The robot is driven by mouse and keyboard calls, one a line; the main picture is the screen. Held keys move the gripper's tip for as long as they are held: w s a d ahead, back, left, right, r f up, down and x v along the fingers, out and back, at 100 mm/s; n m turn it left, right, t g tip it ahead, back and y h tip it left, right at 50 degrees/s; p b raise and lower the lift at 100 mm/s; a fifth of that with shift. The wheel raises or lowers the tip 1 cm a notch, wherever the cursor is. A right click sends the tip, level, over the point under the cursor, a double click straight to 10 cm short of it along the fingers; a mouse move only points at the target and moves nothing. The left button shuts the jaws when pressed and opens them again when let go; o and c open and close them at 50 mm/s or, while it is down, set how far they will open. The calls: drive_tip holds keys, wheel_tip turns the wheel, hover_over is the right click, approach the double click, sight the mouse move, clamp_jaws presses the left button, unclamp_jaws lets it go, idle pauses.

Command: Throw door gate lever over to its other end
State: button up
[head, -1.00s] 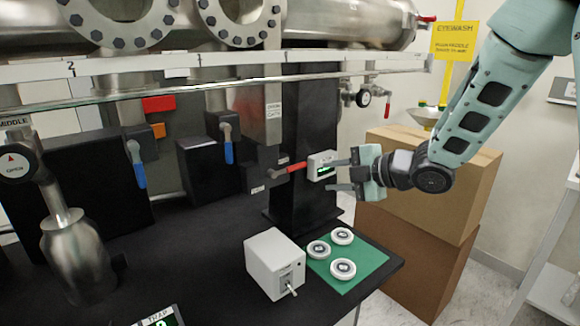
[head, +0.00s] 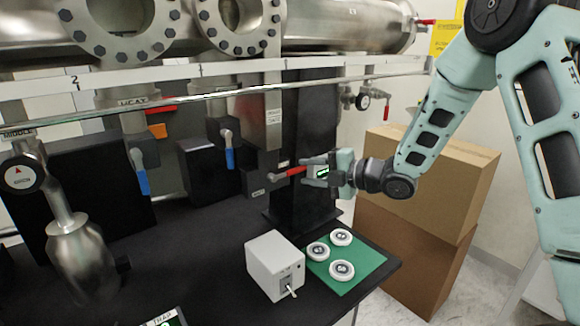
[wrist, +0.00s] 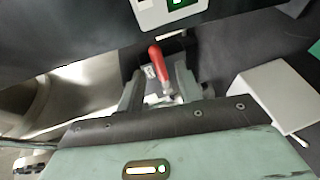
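The door gate lever has a red handle (head: 290,172) and sticks out sideways from the grey gate fitting, left of the dark post. My gripper (head: 310,171) comes from the right, with its fingertips at the right end of the red handle. In the wrist view the red handle (wrist: 157,62) shows between the two spread fingers (wrist: 160,85). The fingers look apart, and I cannot tell whether either touches the lever.
A white switch box (head: 273,265) and a green mat (head: 365,277) with several round white discs lie on the black bench below. Cardboard boxes (head: 430,180) stand to the right. Blue-handled valves (head: 139,172) are at left, and a steel pipe runs above.

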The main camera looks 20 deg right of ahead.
sight(299, 171)
drive_tip(key=p+x, duration=0.1)
drive_tip(key=x, duration=0.5)
drive_tip(key=shift+a, duration=0.1)
clamp_jaws()
